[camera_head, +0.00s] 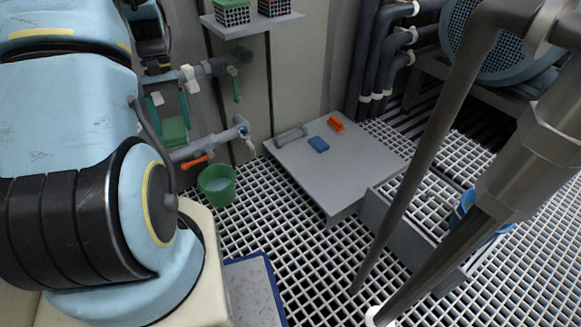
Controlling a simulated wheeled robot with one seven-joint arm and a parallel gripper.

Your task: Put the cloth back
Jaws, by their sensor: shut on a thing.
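My gripper (172,112) is at the upper left, below the end of my arm, with its teal fingers pointing down. A green folded piece, which looks like the cloth (174,131), is between the fingertips, in front of the wall pipes. It hangs above and to the left of a green bucket (216,186) with pale liquid in it. The bucket stands by the wall, under a tap. My large arm hides much of the left side.
A low grey platform (345,180) holds a grey cylinder (291,137), a blue block (318,144) and an orange object (336,124). Pipes with an orange handle (196,162) run near my gripper. A shelf (250,24) is above. Thick posts cross the right side.

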